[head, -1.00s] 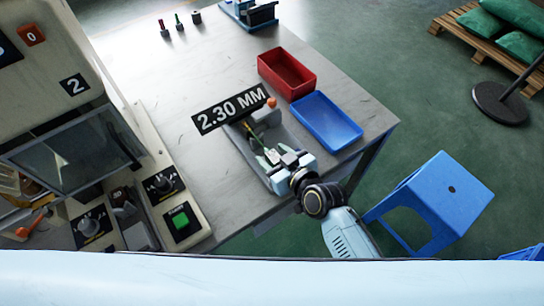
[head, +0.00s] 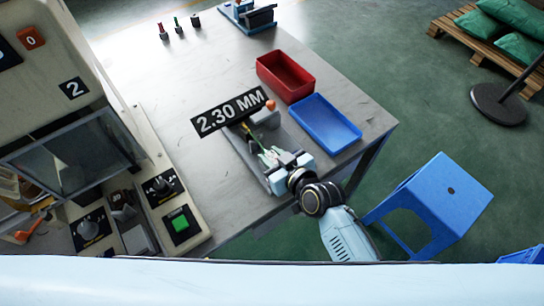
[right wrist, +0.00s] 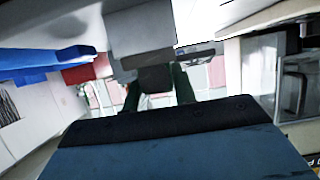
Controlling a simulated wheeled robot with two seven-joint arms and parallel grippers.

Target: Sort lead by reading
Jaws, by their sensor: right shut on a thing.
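A black reading sign (head: 229,111) in the head view shows 2.30 MM. It stands at the far end of a grey measuring station (head: 244,146) with an orange knob (head: 271,104). My right gripper (head: 271,158) is over the near end of this station, shut on a thin green lead (head: 259,147). The lead points toward the sign; whether it touches the gauge is too small to tell. A red bin (head: 286,76) and a blue bin (head: 325,124) stand to the right of the station and look empty. My left gripper is out of view.
A machine with a green button (head: 180,224) stands at the left. Small coloured pieces (head: 179,24) and a blue fixture (head: 249,15) are at the table's back. A blue stool (head: 437,200) stands by the table's right side. The table's middle left is clear.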

